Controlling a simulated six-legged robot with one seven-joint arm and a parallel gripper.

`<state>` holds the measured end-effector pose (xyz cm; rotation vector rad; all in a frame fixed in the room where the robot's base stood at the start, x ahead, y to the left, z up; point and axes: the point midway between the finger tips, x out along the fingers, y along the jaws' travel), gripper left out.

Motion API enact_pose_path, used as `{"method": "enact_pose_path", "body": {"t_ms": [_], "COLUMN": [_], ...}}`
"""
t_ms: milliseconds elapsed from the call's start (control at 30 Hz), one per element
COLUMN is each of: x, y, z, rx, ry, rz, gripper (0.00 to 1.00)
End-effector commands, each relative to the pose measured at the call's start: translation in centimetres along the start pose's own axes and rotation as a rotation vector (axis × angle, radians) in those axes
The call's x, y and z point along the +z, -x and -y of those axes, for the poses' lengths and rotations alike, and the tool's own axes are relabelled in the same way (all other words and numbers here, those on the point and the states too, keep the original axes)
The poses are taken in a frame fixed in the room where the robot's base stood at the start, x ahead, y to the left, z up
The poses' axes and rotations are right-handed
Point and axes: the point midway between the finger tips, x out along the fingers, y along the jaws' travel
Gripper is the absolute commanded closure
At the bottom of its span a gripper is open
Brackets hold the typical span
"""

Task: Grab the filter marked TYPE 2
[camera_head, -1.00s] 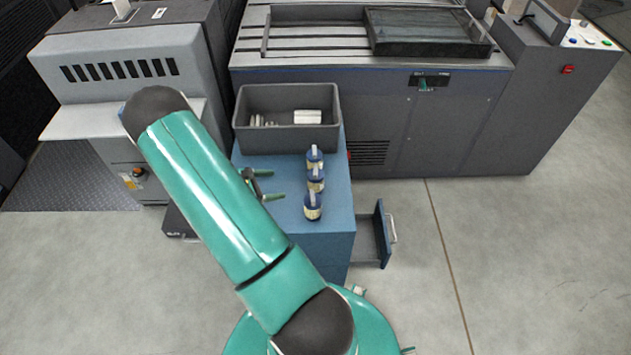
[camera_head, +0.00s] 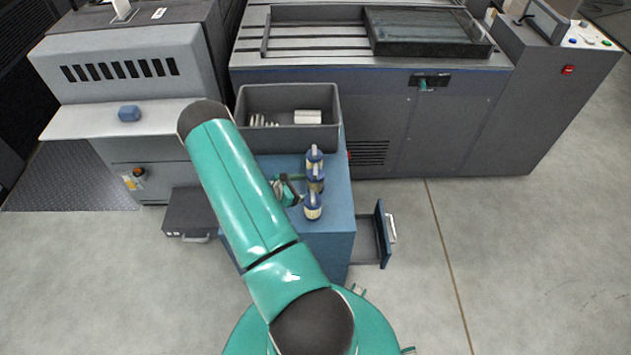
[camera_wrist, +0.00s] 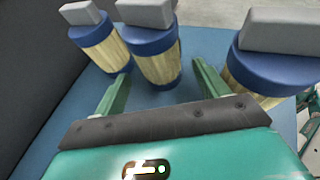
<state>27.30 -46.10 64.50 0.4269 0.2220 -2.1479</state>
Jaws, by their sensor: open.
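Three filters with blue caps, pale grey top blocks and yellowish pleated bodies stand upright in a row on the blue cabinet: the far one (camera_head: 314,158), the middle one (camera_head: 316,184) and the near one (camera_head: 312,208). In the wrist view they are the left filter (camera_wrist: 104,50), the middle filter (camera_wrist: 152,62) and the right filter (camera_wrist: 260,75). No TYPE marking is readable. My gripper (camera_head: 297,189) is open, left of the middle filter. In the wrist view its fingers (camera_wrist: 162,86) point towards the middle filter, one to each side, with nothing held.
A grey bin (camera_head: 290,136) with white parts stands on the blue cabinet (camera_head: 335,222) behind the filters; its dark wall (camera_wrist: 35,60) fills the wrist view's left. An open drawer (camera_head: 381,235) juts out right. Large grey machines stand behind and left.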

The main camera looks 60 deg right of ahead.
Motion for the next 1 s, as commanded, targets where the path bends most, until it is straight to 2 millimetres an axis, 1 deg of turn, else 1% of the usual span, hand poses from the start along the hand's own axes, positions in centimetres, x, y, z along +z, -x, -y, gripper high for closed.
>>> {"method": "enact_pose_path", "body": {"t_ms": [33,100,267,367,533,567,600,667,800,833,1000], "x": [0.1,0.2,0.1,0.2,0.2,0.2,0.2,0.2,0.2,0.2,0.2], "y": [-0.9,-2.0,-4.1,-4.5,-4.5,-4.5,-4.5,-4.5,-4.5,-4.5,-4.5], "z": [0.2,0.2,0.1,0.1,0.1,0.1,0.1,0.1,0.1,0.1,0.1], "rx": [-0.006,-0.007,-0.003,-0.002,-0.001,-0.001,-0.001,-0.002,-0.002,-0.001,-0.001], "ry": [-0.002,-0.002,-0.001,-0.001,-0.001,-0.001,-0.001,-0.001,-0.001,-0.001,-0.001], "rz": [0.000,0.000,0.000,0.000,0.000,0.000,0.000,0.000,0.000,0.000,0.000], "gripper": [0.26,0.26,0.26,0.26,0.26,0.28,0.36,0.48,0.75,0.77,0.77]}}
